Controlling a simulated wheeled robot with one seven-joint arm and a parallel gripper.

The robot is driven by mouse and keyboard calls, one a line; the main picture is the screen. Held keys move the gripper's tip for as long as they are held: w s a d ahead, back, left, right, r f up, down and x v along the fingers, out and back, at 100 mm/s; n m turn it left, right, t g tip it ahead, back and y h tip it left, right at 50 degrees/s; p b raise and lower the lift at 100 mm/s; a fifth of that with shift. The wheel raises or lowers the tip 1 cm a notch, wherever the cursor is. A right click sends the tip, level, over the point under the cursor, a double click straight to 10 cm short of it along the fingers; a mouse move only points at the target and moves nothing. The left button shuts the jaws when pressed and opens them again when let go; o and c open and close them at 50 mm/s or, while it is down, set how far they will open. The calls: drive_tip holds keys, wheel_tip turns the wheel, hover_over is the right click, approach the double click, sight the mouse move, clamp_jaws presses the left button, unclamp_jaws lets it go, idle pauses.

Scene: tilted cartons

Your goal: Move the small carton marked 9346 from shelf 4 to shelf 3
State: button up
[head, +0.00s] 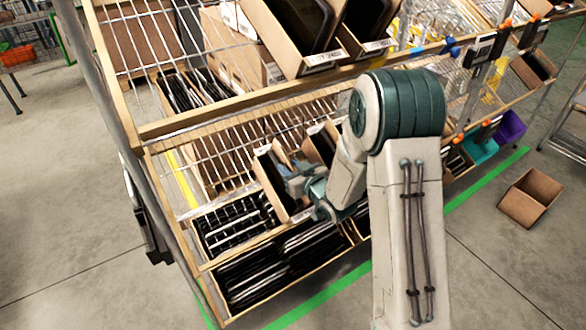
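My arm reaches into the rack, and my gripper (290,178) is at a small open brown carton (272,182) on a middle shelf. The carton leans at a tilt. The gripper overlaps its right side and upper edge; I cannot tell whether the fingers hold it, because the wrist and the small scale hide them. A second small carton (320,142) stands just right and behind, partly covered by my arm. Both have white labels too small to read, so I cannot tell which carton is 9346. The shelf numbers do not show legibly.
The upper shelf holds larger cartons (292,42) with dark contents. Black-filled bins (275,265) stand low in the rack. A wooden shelf edge (215,112) runs above the gripper. An open carton (530,197) lies on the floor at right.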

drive_tip(key=p+v, duration=0.3)
drive_tip(key=v, duration=0.8)
drive_tip(key=shift+r, duration=0.3)
drive_tip(key=p, duration=0.3)
drive_tip(key=shift+s+d+r, duration=0.1)
drive_tip(key=shift+s+d, duration=0.15)
drive_tip(key=shift+d, duration=0.1)
drive_tip(key=shift+s+p, duration=0.1)
drive_tip(key=shift+p, duration=0.35)
drive_tip(key=s+p, duration=0.1)
drive_tip(key=p, duration=0.3)
drive_tip(key=shift+s+d+p, duration=0.15)
drive_tip(key=shift+d+p, duration=0.15)
drive_tip(key=shift+d, duration=0.1)
drive_tip(key=shift+s, duration=0.1)
